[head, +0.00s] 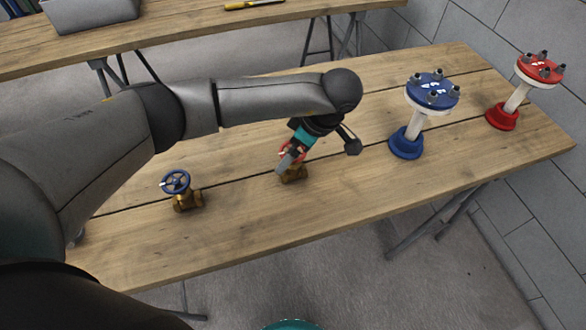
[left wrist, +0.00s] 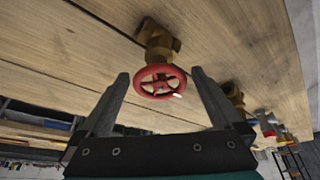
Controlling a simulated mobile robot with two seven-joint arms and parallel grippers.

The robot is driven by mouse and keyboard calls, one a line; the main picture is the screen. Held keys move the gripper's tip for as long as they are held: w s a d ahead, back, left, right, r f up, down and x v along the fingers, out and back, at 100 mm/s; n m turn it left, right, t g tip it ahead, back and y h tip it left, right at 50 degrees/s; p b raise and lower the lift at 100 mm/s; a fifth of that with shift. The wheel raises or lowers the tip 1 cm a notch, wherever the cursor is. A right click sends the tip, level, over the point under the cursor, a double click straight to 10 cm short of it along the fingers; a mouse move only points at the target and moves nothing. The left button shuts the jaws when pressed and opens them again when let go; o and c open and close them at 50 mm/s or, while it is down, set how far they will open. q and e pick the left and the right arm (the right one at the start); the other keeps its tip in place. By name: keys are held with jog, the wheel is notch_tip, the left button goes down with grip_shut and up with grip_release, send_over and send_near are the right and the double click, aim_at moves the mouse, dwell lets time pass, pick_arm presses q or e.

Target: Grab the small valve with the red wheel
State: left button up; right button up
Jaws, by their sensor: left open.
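The small valve with the red wheel has a brass body (head: 293,175) and stands on the wooden table, its wheel partly hidden by my gripper in the head view. In the left wrist view its red wheel (left wrist: 161,82) shows between the fingertips, with the brass body (left wrist: 157,40) behind it. My left gripper (head: 318,155) is open at the valve, one finger on each side of the wheel in the left wrist view (left wrist: 160,76). I cannot tell whether a finger touches the wheel. My right gripper is not in view.
A brass valve with a blue wheel (head: 175,181) stands to the left on the same table (head: 400,210). A blue-flanged pipe piece (head: 432,92) and a red-flanged one (head: 540,70) stand to the right. The front of the table is clear. A second table (head: 180,35) is behind.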

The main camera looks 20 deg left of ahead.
pick_arm(q)
grip_shut()
dwell(0.7)
jog(key=shift+r, duration=0.1)
